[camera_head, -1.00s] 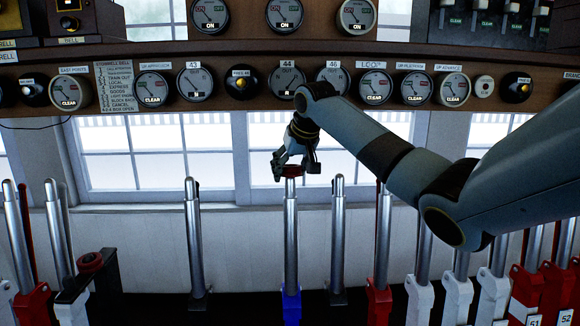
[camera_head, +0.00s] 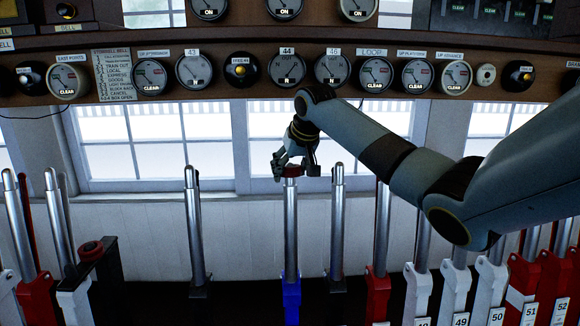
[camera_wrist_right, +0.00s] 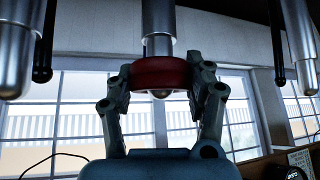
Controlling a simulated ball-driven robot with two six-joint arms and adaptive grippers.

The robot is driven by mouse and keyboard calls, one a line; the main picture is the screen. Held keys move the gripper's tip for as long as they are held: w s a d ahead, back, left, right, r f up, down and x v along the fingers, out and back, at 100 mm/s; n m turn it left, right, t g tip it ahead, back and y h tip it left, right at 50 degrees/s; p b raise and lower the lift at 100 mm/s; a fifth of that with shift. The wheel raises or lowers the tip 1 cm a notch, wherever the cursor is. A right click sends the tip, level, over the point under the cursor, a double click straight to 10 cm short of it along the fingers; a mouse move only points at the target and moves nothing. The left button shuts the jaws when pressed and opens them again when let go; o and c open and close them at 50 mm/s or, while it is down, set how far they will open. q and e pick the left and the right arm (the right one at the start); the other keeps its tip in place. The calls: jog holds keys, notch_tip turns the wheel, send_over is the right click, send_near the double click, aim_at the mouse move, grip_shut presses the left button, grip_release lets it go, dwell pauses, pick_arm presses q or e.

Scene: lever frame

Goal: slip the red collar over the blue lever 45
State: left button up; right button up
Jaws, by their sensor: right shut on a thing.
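The red collar (camera_head: 292,171) is held in my right gripper (camera_head: 296,172) at the top of the blue lever (camera_head: 291,287), which has a blue base and a bare steel handle. In the right wrist view the red collar (camera_wrist_right: 159,73) sits between both fingers of the gripper (camera_wrist_right: 160,80). The steel handle (camera_wrist_right: 158,25) comes to it from above in that picture, and its rounded tip shows just past the collar. The collar seems to be around the handle's tip; its inside is hidden. My left gripper is not in view.
Bare steel levers stand at left (camera_head: 194,225) and close at right (camera_head: 337,220). Red and white levers (camera_head: 378,290) crowd the right side. A dark stand with a red top (camera_head: 90,250) is at left. A gauge shelf (camera_head: 225,85) runs above my gripper.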

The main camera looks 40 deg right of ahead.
jog(key=shift+f, duration=0.5)
jog(key=o, duration=1.2)
jog(key=shift+c, duration=0.2)
jog(key=shift+o, duration=0.3)
jog(key=shift+o, duration=0.6)
jog(key=shift+s, duration=0.1)
